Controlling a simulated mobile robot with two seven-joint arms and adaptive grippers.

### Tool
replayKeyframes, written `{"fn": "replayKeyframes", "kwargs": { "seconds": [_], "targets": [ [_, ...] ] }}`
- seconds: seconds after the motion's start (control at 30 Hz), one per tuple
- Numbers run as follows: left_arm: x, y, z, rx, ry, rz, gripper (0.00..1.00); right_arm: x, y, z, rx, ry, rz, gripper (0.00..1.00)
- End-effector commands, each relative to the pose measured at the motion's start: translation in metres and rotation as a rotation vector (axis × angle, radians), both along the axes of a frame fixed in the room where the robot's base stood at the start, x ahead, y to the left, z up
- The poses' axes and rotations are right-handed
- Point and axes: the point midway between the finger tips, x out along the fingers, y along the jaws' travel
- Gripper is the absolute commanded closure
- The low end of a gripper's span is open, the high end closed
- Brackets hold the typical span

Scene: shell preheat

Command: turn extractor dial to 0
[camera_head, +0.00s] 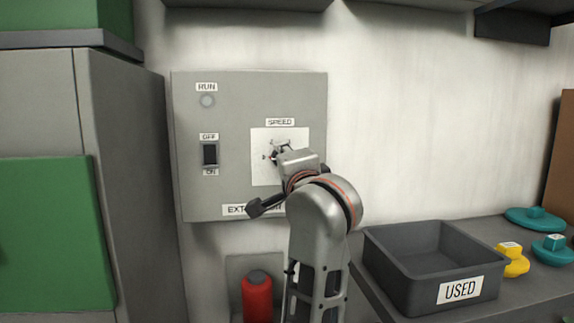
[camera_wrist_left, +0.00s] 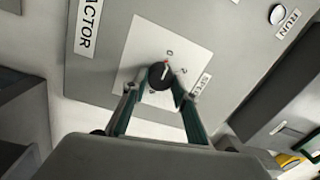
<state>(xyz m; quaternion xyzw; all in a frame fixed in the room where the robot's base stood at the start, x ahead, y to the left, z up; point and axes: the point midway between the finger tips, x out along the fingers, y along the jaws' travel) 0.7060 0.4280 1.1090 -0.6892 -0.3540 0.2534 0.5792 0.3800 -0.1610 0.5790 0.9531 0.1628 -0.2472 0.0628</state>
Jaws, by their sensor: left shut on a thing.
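The extractor dial is a small round black knob with a red pointer mark. It shows in the left wrist view (camera_wrist_left: 160,76) on a white plate (camera_head: 262,173) under the SPEED label (camera_head: 280,122). My left gripper (camera_head: 280,152) is at the plate, and in the left wrist view its fingers (camera_wrist_left: 163,88) stand on both sides of the dial, shut on it. The red mark points towards a small printed figure that looks like a 0. In the head view my gripper hides most of the dial. My right gripper is in neither view.
The grey extractor panel (camera_head: 225,100) also has a RUN lamp (camera_head: 207,101) and a black OFF/ON switch (camera_head: 210,154). A red cylinder (camera_head: 257,297) stands below it. A grey USED bin (camera_head: 400,282) and yellow (camera_head: 514,262) and teal (camera_head: 551,248) pieces are at right.

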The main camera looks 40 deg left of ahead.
Motion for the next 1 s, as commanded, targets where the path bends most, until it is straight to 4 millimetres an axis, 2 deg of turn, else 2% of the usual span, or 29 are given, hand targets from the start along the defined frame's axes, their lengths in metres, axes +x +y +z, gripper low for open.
{"fn": "replayKeyframes", "kwargs": {
  "seconds": [0.47, 0.5, 0.53, 0.87, 1.0],
  "targets": [
    [0.0000, 0.0004, -0.0015, -0.011, -0.008, 0.001, 0.94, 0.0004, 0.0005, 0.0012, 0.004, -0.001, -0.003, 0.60],
    [0.0000, 0.0004, -0.0015, -0.010, -0.007, 0.001, 0.62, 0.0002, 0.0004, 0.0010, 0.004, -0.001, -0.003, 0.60],
    [0.0000, 0.0004, -0.0014, -0.010, -0.007, 0.001, 0.55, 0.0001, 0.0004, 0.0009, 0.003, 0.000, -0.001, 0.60],
    [-0.0002, -0.0004, -0.0005, -0.008, -0.008, 0.000, 0.55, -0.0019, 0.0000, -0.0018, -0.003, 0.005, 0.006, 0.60],
    [-0.0057, -0.0093, -0.0016, -0.008, -0.007, -0.002, 0.55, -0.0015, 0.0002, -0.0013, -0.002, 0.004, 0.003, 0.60]
  ]
}}
